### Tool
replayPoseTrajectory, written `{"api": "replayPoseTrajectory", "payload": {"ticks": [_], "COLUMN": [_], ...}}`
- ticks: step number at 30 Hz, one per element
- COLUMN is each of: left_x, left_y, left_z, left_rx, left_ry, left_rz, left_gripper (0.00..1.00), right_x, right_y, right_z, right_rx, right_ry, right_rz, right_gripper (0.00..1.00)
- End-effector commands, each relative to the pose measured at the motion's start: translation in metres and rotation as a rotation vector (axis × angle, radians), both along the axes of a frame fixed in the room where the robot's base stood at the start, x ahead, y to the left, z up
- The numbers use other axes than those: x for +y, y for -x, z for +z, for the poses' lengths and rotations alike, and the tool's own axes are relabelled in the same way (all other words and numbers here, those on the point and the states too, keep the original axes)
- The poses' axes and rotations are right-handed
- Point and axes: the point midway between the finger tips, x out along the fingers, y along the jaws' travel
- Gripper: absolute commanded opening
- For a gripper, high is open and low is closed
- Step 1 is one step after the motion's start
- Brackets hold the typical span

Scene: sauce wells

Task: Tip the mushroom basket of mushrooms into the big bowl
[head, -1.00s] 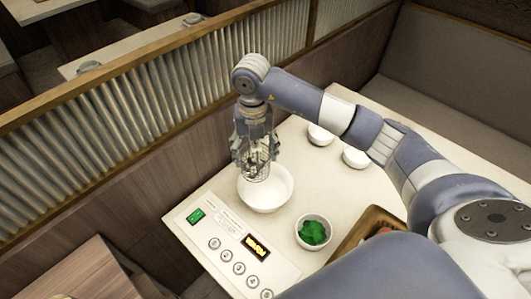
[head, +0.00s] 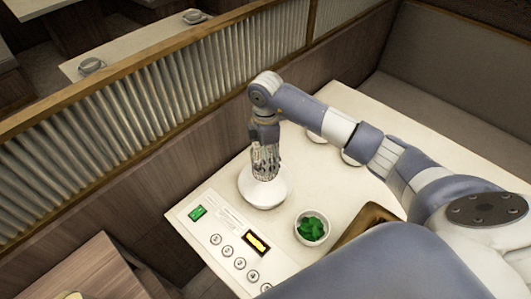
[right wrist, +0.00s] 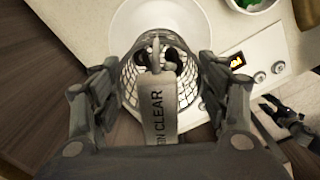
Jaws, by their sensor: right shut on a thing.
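My right gripper (head: 265,160) is shut on the mushroom basket and holds it over the big white bowl (head: 268,200). The wire mesh basket (right wrist: 188,85) shows between the fingers in the right wrist view, with a grey labelled handle strip (right wrist: 158,105). A few dark pieces, likely mushrooms (right wrist: 170,59), show inside it. The big bowl (right wrist: 130,22) lies beyond the basket there. The bowl's inside is mostly hidden, so I cannot tell what it holds. What seems to be my left gripper (right wrist: 277,106) shows at the right edge of the wrist view; its opening is unclear.
A small bowl of green leaves (head: 312,228) stands right of the big bowl. A control panel (head: 232,240) with buttons is at the table's front left edge. A wooden tray (head: 365,222) is partly behind my arm. A ribbed partition (head: 150,105) runs behind.

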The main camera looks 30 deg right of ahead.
Motion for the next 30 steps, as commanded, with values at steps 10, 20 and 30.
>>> {"api": "replayPoseTrajectory", "payload": {"ticks": [10, 20, 30], "left_x": [0.000, 0.001, 0.001], "left_y": [0.001, 0.002, 0.002], "left_z": [-0.015, -0.035, -0.050], "left_rx": [0.002, 0.003, 0.004], "left_ry": [0.000, -0.001, -0.001], "left_rz": [0.001, 0.001, 0.001], "left_gripper": [0.40, 0.40, 0.40], "right_x": [0.000, 0.000, 0.000], "right_y": [0.000, 0.000, 0.000], "right_z": [-0.017, -0.042, -0.066], "right_rx": [-0.001, 0.000, 0.000], "right_ry": [-0.001, 0.000, -0.001], "right_rz": [-0.001, 0.000, 0.000], "right_gripper": [0.39, 0.39, 0.39]}}
